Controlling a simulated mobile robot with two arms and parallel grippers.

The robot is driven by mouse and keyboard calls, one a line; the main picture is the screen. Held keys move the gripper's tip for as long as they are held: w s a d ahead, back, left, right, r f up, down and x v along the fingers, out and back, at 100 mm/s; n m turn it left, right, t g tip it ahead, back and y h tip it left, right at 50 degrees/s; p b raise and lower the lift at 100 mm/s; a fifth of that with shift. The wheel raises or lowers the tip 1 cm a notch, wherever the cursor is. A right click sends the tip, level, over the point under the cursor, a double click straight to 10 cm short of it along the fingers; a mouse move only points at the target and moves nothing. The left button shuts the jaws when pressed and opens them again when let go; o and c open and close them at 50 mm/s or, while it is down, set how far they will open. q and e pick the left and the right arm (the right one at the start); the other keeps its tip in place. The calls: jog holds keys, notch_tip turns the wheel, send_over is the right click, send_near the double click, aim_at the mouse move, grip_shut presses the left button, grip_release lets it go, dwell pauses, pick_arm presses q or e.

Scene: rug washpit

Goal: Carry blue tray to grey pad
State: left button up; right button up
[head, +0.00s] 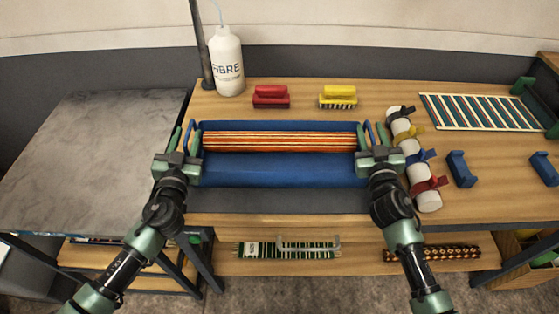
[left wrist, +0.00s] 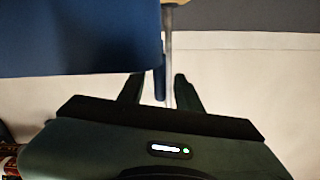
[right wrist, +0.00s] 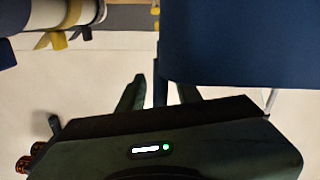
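The blue tray (head: 285,172) sits on the wooden bench, with a rolled orange striped rug (head: 280,141) lying in it. A dark grey pad-like area (head: 265,201) shows along the tray's front side; the tray may cover part of it. My left gripper (head: 182,138) is at the tray's left end. In the left wrist view, its open fingers stand either side of the blue handle (left wrist: 160,80), with gaps. My right gripper (head: 374,136) is at the right end. In the right wrist view, its fingers are likewise open around the other handle (right wrist: 160,85).
A grey-topped table (head: 95,150) stands clear at the left. A white bottle (head: 227,62), red brush (head: 271,97) and yellow brush (head: 338,96) stand behind the tray. A white roll with coloured clamps (head: 415,160) lies close to my right gripper. A striped rack (head: 480,112) lies further right.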

jog(key=shift+s, duration=0.25)
pick_arm(q)
jog(key=s, duration=1)
jog(key=shift+s, duration=0.2)
pick_arm(e)
jog(key=s, duration=1.1)
jog(key=shift+s, duration=0.35)
pick_arm(q)
jog(key=shift+a, duration=0.1)
pick_arm(e)
jog(key=shift+a, duration=0.1)
